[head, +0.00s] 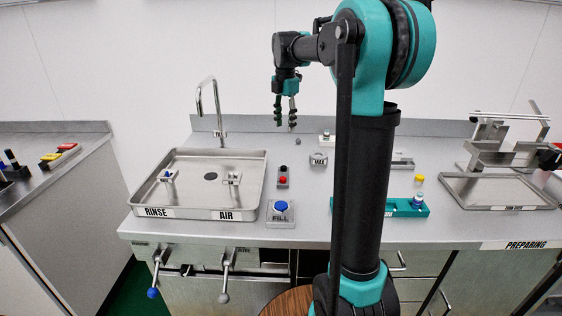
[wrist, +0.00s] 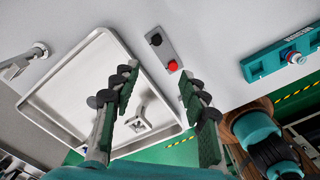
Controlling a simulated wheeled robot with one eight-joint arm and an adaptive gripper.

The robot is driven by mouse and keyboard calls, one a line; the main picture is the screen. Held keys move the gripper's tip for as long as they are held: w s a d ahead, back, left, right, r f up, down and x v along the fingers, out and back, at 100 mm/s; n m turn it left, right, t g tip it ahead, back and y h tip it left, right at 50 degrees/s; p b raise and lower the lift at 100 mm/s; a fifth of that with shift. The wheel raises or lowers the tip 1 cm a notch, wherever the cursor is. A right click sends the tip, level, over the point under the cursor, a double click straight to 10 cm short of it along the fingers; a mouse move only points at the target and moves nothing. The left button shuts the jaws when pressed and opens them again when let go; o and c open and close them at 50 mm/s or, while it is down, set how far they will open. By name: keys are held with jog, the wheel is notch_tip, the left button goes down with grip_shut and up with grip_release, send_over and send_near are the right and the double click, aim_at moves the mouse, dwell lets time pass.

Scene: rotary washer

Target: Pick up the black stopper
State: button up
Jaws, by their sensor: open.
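My gripper (head: 285,122) is open and empty, held above the back of the steel counter. In the wrist view its fingers (wrist: 158,72) are spread wide with nothing between them. A small dark round object (head: 298,141) sits on the counter behind the control plate; it may be the black stopper, but it is too small to be sure. The control plate (head: 283,185) carries a black knob (head: 283,168) and a red knob (head: 283,180). In the wrist view the black knob (wrist: 156,40) and the red knob (wrist: 172,66) lie beyond the fingertips.
The steel sink tray (head: 240,205), marked RINSE and AIR, stands left with a tall faucet (head: 218,110) behind it. A blue FILL button (head: 281,206) is at the front. A teal rack (head: 400,208) with a small vial (head: 418,201) and a yellow piece (head: 419,179) are right.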

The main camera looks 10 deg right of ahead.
send_near(283, 167)
notch_tip(283, 167, down, 8)
jog(key=shift+w+d+f, duration=0.1)
jog(key=shift+f, duration=0.15)
dwell(0.6)
jog(key=shift+c, duration=0.6)
jog(key=c, duration=0.7)
